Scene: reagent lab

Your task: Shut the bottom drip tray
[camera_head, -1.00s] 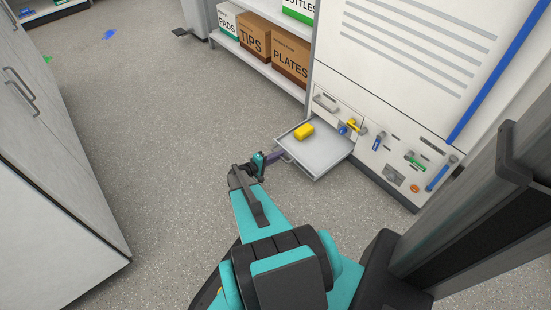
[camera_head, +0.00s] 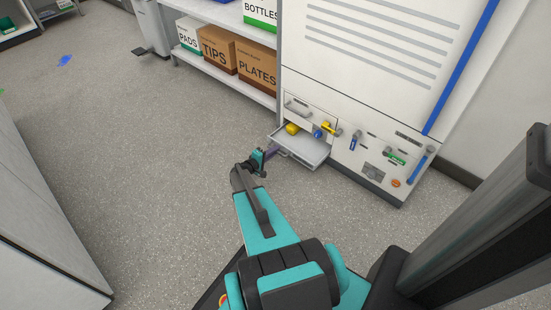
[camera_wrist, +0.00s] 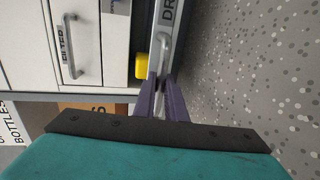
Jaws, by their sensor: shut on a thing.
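The bottom drip tray (camera_head: 306,149) is a shallow grey drawer at the foot of the white cabinet, pulled partly out. A yellow block (camera_head: 292,129) lies in it near the cabinet front. My gripper (camera_head: 271,152) is at the tray's front, its purple fingers shut on the tray's handle. In the wrist view the fingers (camera_wrist: 168,98) close around the handle (camera_wrist: 165,62) on the tray's lettered front (camera_wrist: 167,22), and the yellow block (camera_wrist: 142,66) shows beside them.
The white cabinet (camera_head: 365,50) carries valves and knobs low on its front. A closed drawer handle (camera_head: 298,107) sits above the tray. A shelf with boxes (camera_head: 218,49) stands to the left. Grey cupboards (camera_head: 40,220) are at far left.

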